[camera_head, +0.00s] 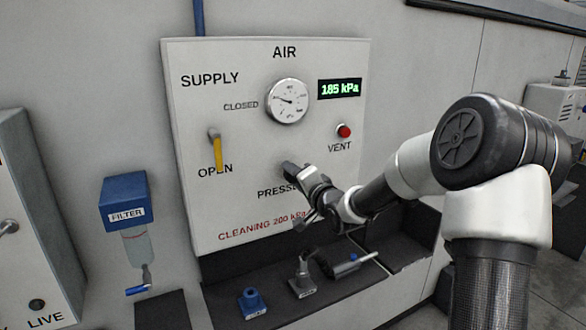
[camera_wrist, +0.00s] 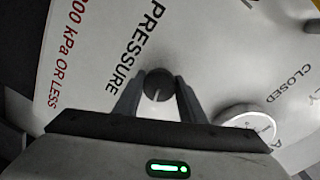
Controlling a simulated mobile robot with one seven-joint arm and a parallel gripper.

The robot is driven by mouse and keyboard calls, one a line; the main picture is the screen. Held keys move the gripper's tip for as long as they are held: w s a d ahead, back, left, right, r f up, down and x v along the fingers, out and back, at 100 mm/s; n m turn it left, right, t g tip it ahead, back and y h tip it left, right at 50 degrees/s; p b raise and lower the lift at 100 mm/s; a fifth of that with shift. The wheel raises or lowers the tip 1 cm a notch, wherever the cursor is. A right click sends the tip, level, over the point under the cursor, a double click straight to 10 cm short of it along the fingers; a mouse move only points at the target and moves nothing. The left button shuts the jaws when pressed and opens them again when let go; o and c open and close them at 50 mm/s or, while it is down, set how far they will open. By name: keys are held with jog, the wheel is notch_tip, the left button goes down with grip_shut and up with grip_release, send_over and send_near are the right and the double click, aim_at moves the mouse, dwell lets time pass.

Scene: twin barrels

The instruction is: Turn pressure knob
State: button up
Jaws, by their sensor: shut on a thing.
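The pressure knob (camera_wrist: 158,84) is a dark round knob with a pale pointer line, beside the word PRESSURE on the white panel in the wrist view. My gripper (camera_wrist: 157,88) has its two fingers on either side of the knob and is shut on it. The round gauge (camera_head: 287,101) has a needle, and the green digital display (camera_head: 339,88) reads 185 kPa. Red text at the panel's bottom reads CLEANING 200 kPa, partly covered by my arm.
A yellow supply lever (camera_head: 216,150) points down at OPEN. A red VENT button (camera_head: 344,131) sits right of the knob. A blue filter (camera_head: 124,200) hangs left of the panel. A dark shelf (camera_head: 215,292) below holds a blue fitting (camera_head: 251,302) and grey tools.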

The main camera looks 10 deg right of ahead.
jog(key=shift+d+f+m+p, duration=0.1)
jog(key=shift+m+p, duration=0.3)
jog(key=shift+m, duration=0.2)
jog(key=shift+f, duration=0.1)
jog(key=o, duration=1)
jog(key=shift+s, duration=0.15)
jog(key=v, duration=1.7)
jog(key=shift+s+d+r, duration=0.1)
jog(key=shift+r, duration=0.15)
